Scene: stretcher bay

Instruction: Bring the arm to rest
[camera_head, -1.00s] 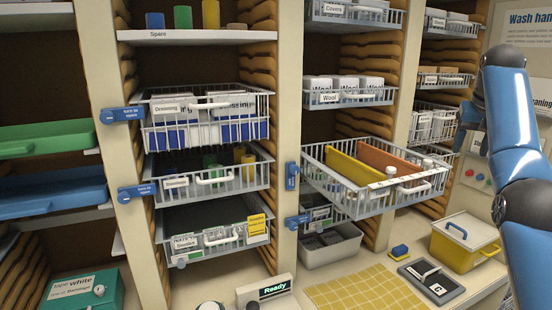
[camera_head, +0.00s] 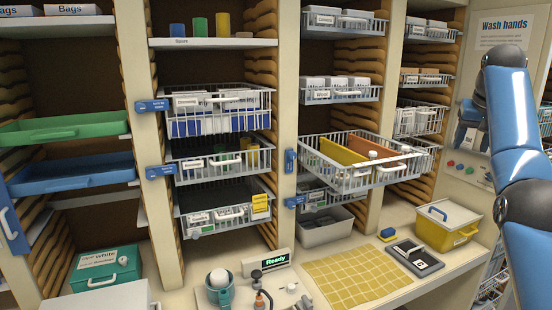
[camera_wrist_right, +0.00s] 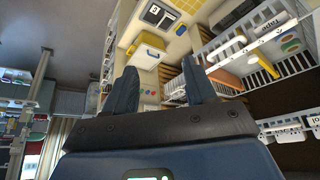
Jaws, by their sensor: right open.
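My right arm (camera_head: 521,170) is blue with dark joints and stands raised at the right edge of the head view. My right gripper (camera_head: 468,133) is partly hidden behind the arm, in front of the wall by the Wash hands sign. In the right wrist view its two dark fingers (camera_wrist_right: 160,68) are apart with nothing between them. They show against the shelves and the counter, and touch nothing that I can see. My left gripper is in neither view.
A wire basket (camera_head: 372,184) with yellow and orange dividers sticks out of the middle shelves. Below it, the counter holds a yellow mat (camera_head: 352,277), a dark scale-like device (camera_head: 413,258) and a yellow box (camera_head: 441,236). A blue tray (camera_head: 72,176) juts out at left.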

